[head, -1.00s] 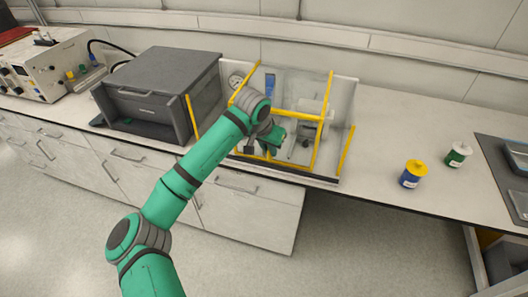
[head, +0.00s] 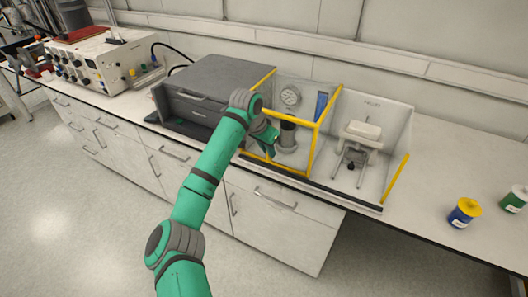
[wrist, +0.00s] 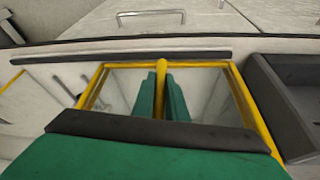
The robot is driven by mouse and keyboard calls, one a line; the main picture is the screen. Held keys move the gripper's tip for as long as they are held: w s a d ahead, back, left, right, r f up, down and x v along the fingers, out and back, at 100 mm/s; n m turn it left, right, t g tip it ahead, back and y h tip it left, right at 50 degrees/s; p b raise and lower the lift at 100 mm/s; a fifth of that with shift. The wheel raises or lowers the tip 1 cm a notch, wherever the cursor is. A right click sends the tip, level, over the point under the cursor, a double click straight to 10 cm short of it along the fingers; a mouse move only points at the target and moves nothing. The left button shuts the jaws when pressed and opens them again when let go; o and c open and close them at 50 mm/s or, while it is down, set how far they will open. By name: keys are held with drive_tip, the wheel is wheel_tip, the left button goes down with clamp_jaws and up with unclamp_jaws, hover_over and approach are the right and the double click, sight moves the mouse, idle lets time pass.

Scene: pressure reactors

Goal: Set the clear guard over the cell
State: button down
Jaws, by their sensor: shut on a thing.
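The clear guard (head: 316,127) is a see-through, yellow-framed panel structure. It stands across the left part of an open, pale-walled bay (head: 397,140), which appears to be the cell. A grey cylindrical vessel (head: 288,135) and a round gauge (head: 290,97) show through or behind the guard. My gripper (head: 266,139) is at the guard's front left side. In the wrist view, my green fingers (wrist: 163,98) are shut on a yellow bar of the guard (wrist: 161,72). I cannot tell whether the guard's lower edge touches the bay floor.
A white device on a stand (head: 362,132) is uncovered in the bay's right part. A dark grey box unit (head: 215,85) stands close on the left. A blue jar with a yellow lid (head: 465,212) and a green jar (head: 514,199) are on the bench at right.

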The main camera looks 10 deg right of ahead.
drive_tip(key=shift+w+a, duration=0.2)
drive_tip(key=shift+a, duration=0.15)
drive_tip(key=c, duration=1.8)
unclamp_jaws()
drive_tip(key=shift+o, duration=0.2)
drive_tip(key=shift+d, duration=0.1)
drive_tip(key=v, duration=1)
drive_tip(key=shift+s+r, duration=0.15)
drive_tip(key=shift+r, duration=0.2)
drive_tip(key=shift+f, duration=0.15)
